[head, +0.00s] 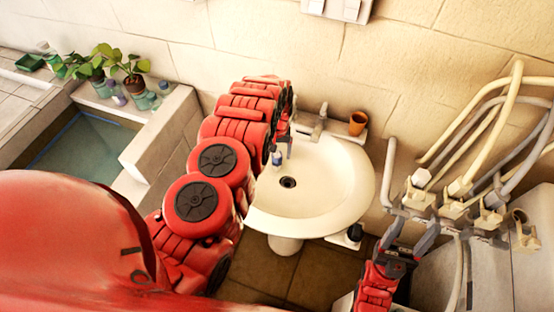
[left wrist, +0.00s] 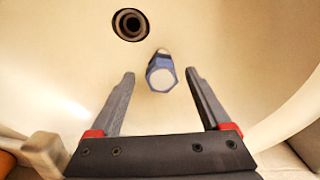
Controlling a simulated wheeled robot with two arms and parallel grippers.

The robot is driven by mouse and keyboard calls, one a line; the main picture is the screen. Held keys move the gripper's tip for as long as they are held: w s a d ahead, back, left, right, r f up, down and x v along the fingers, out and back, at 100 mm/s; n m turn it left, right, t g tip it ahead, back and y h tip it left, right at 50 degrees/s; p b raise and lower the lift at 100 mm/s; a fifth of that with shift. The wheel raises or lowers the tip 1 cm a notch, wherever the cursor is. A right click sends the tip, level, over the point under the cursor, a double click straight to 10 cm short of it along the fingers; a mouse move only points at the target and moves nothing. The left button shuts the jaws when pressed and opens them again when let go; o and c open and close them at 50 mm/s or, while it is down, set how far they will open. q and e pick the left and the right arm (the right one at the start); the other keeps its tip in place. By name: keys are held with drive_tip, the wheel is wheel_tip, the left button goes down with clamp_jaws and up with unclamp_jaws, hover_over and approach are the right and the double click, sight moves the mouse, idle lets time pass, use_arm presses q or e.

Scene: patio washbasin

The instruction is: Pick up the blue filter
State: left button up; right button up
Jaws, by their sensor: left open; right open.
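The blue filter (head: 277,159), a small blue piece with a pale end, is at the inner left side of the white washbasin (head: 340,200). In the left wrist view the filter (left wrist: 160,71) shows its pale round end toward me, with the dark drain (left wrist: 130,24) beyond it. My left gripper (head: 282,147) is open over the basin. The filter appears between and slightly beyond its fingertips (left wrist: 159,76), with a visible gap on each side. My right gripper (head: 410,232) is open and empty, to the right of the basin.
A tap (head: 320,120) and an orange cup (head: 357,123) are at the basin's back edge. Pale pipes and valves (head: 460,190) crowd the right wall. Potted plants (head: 130,75) stand on a ledge at left. My left arm covers the basin's left side.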

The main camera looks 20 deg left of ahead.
use_arm(q)
drive_tip(key=shift+a+f+p, duration=0.1)
drive_tip(key=shift+f+p, duration=0.4)
drive_tip(key=shift+f, duration=0.1)
drive_tip(key=shift+a+f, duration=0.1)
drive_tip(key=shift+f, duration=1)
drive_tip(key=shift+w+f, duration=0.1)
drive_tip(key=shift+f, duration=0.6)
drive_tip(key=shift+c, duration=0.3)
clamp_jaws()
drive_tip(key=shift+r, duration=0.25)
